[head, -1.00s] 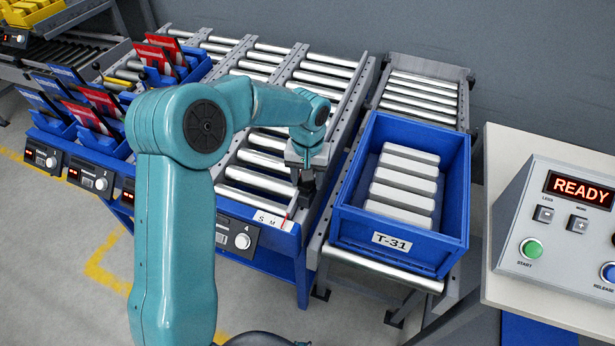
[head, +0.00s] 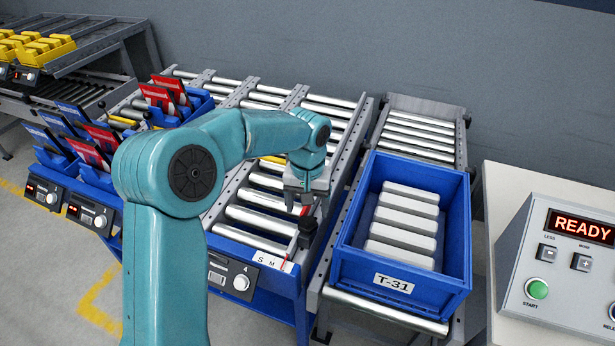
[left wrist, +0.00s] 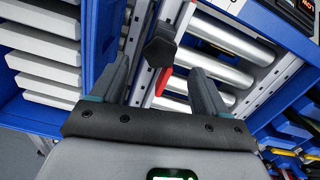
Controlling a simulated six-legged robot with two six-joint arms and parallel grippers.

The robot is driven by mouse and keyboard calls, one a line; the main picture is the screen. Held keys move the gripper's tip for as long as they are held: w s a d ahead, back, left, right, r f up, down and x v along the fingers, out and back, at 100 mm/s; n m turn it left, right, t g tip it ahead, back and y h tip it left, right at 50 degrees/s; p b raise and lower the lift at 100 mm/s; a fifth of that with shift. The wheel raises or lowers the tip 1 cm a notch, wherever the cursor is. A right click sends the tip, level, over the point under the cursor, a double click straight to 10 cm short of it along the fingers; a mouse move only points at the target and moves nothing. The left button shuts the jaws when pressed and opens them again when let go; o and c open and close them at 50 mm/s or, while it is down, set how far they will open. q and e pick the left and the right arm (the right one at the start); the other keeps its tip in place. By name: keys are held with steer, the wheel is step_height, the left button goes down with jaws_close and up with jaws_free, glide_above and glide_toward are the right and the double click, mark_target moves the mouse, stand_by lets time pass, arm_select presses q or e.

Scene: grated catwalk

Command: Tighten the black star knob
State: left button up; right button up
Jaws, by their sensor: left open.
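The black star knob (head: 307,230) stands at the front end of the rail on the right side of the roller lanes, beside a red pointer (head: 291,246) and a label marked S and M (head: 272,260). My left gripper (head: 297,202) is open and empty, just above the knob, with a small gap. In the left wrist view the knob (left wrist: 160,48) appears ahead of and between the two spread fingers (left wrist: 157,72), touching neither. The red pointer (left wrist: 163,80) shows beneath it. My right gripper is in neither view.
A blue tote T-31 (head: 455,262) with several pale blocks sits close right of the knob. A console (head: 570,260) reading READY stands at far right. Blue bins (head: 97,178) with red and blue cards stand left. A small control box (head: 235,275) is below the label.

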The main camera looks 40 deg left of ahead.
mark_target(308, 222)
arm_select(q)
step_height(308, 222, up, 12)
steer(key=shift+f+p, duration=0.25)
steer(key=shift+p, duration=0.05)
